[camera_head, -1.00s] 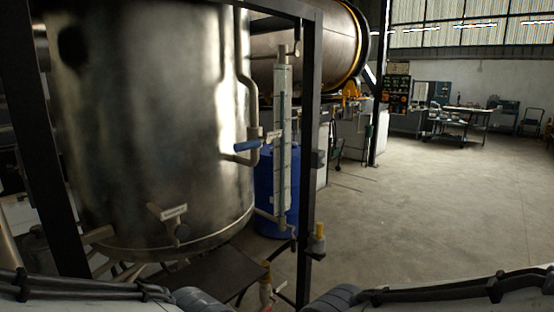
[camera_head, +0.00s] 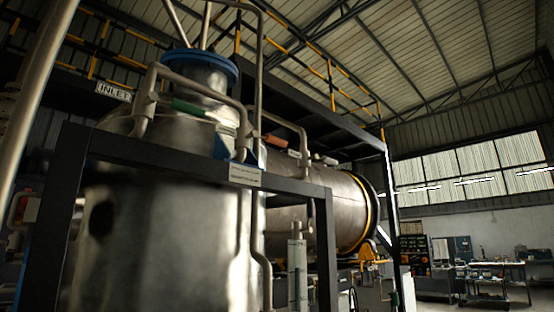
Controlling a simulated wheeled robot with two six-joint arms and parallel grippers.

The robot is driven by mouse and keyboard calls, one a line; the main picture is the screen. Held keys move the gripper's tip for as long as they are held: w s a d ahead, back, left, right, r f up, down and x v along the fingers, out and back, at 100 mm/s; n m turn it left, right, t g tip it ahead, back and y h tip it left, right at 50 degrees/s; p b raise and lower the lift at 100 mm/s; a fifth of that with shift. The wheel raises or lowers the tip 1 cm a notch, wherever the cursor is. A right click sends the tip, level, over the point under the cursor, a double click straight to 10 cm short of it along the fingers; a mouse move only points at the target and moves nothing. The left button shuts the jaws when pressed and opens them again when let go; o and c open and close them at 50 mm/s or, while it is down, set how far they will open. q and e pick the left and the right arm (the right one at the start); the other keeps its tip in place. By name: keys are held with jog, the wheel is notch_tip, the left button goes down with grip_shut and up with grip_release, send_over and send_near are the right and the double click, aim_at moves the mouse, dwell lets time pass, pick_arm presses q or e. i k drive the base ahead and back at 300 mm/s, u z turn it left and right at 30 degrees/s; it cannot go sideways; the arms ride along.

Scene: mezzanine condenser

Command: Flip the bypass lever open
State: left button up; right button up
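A large steel condenser tank (camera_head: 160,245) fills the left and middle. Bent pipes run over its top. A green lever handle (camera_head: 190,107) sits on the piping at the tank's top. A red lever handle (camera_head: 275,141) sits farther right on another pipe. A small label plate (camera_head: 245,175) hangs on the black frame below them, its text too small to read. I cannot tell which handle is the bypass lever or whether it is open. Neither of my grippers is in view.
A black frame (camera_head: 205,172) crosses in front of the tank. An INLET sign (camera_head: 114,92) is at upper left. A horizontal steel drum (camera_head: 335,210) lies behind to the right. Workbenches (camera_head: 490,275) stand far right.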

aim_at(270, 139)
jog(key=k, duration=0.65)
jog(key=z, duration=0.45)
jog(key=i, duration=1.65)
jog(key=u, duration=0.25)
